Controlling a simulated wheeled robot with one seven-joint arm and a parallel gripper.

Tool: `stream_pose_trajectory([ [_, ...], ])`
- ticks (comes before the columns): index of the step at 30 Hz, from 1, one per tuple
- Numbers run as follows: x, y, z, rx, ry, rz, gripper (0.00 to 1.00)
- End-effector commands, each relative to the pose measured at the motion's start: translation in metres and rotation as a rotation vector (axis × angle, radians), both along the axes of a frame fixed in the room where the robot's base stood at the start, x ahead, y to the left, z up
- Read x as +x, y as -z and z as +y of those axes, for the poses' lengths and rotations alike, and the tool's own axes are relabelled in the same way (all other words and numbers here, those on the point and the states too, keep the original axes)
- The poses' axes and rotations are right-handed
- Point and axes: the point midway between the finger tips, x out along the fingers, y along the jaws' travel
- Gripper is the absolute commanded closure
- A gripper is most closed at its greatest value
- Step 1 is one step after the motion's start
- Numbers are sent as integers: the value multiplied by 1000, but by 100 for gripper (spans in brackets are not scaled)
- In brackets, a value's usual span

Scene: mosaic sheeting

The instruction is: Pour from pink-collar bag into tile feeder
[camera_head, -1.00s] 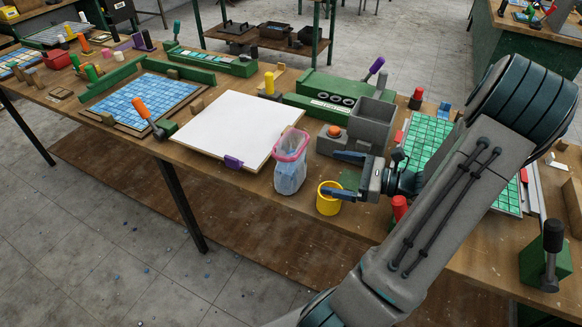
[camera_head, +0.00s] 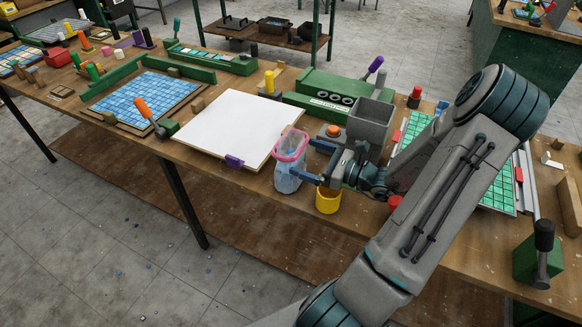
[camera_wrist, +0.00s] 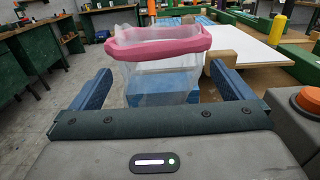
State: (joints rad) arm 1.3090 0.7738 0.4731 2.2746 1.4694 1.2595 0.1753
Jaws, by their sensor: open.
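The clear bag with a pink collar (camera_head: 290,147) stands upright near the front edge of the table, with blue tiles inside. My gripper (camera_head: 306,162) is open, just right of the bag and level with its body. In the wrist view the pink-collar bag (camera_wrist: 158,42) lies ahead between my two open fingers (camera_wrist: 160,90), its collar above them. I cannot tell whether the fingers touch it. The tile feeder, a grey hopper (camera_head: 371,122), stands behind my gripper to the right, beside the green machine body.
A yellow cup (camera_head: 328,200) stands right below my gripper. An orange button box (camera_head: 331,133) sits left of the hopper. A green tile sheet (camera_head: 497,190) lies right, behind my arm.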

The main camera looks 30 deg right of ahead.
Motion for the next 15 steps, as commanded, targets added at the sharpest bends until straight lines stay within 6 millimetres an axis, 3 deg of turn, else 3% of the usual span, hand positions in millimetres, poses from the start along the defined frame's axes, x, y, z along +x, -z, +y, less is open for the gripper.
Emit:
stream_pose_trajectory([
  [6, 22, 1, 18, 1, -2, 1, 0],
  [14, 25, 2, 20, -1, 0, 1, 0],
  [15, 25, 2, 20, -1, 0, 1, 6],
])
